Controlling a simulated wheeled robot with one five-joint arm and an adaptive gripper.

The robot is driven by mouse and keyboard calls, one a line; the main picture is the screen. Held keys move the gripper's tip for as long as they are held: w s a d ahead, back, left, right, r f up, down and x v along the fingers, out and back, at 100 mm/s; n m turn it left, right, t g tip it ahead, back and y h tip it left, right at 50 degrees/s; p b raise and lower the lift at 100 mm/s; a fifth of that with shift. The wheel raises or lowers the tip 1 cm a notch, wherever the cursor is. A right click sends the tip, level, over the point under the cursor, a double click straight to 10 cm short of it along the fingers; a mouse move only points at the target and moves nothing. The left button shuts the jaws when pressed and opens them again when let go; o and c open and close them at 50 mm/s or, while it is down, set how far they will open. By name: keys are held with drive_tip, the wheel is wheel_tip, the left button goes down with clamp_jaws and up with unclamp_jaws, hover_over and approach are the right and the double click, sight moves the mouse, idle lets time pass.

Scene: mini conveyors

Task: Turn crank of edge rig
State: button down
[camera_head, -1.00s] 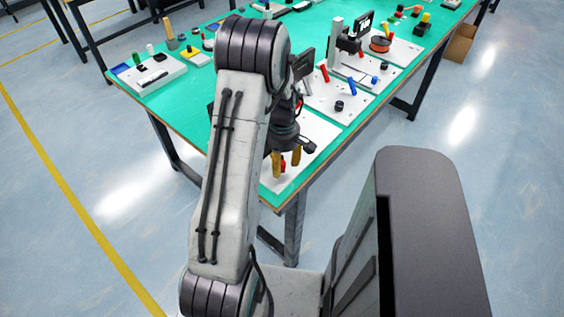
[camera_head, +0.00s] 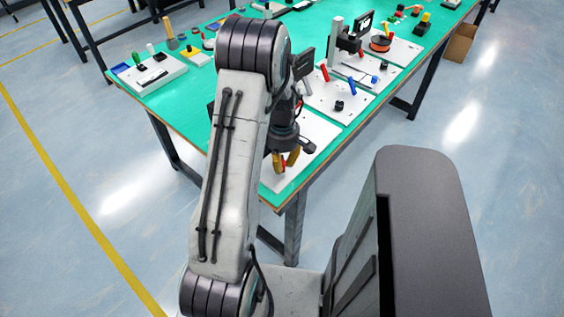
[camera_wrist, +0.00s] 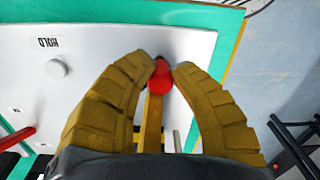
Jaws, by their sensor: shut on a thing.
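The edge rig's white plate (camera_wrist: 100,52) lies at the near corner of the green table; it also shows in the head view (camera_head: 318,130). In the wrist view a yellow crank arm (camera_wrist: 153,122) ends in a red knob (camera_wrist: 160,80). My gripper (camera_wrist: 163,68) has its two yellow fingers closed on the red knob, one fingertip on each side. In the head view my gripper (camera_head: 285,164) is low over the plate at the table corner, and my arm hides part of the rig.
A red lever (camera_wrist: 17,137) is at the left of the wrist view. A panel with red and blue levers (camera_head: 338,92) stands behind the rig. Open floor lies right of the table.

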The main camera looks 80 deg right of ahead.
drive_tip(key=shift+f, duration=0.1)
drive_tip(key=shift+w+f+m+b, duration=0.2)
drive_tip(key=shift+m+b, duration=0.2)
drive_tip(key=shift+b, duration=0.65)
drive_tip(key=shift+w+a+r+m+b, duration=0.1)
drive_tip(key=shift+r+m+b, duration=0.1)
drive_tip(key=shift+m+b, duration=0.25)
drive_tip(key=c, duration=1.1)
unclamp_jaws()
drive_tip(key=shift+r, duration=0.1)
drive_tip(key=r, duration=1.2)
drive_tip(key=shift+d, duration=0.2)
drive_tip(key=shift+o, duration=0.3)
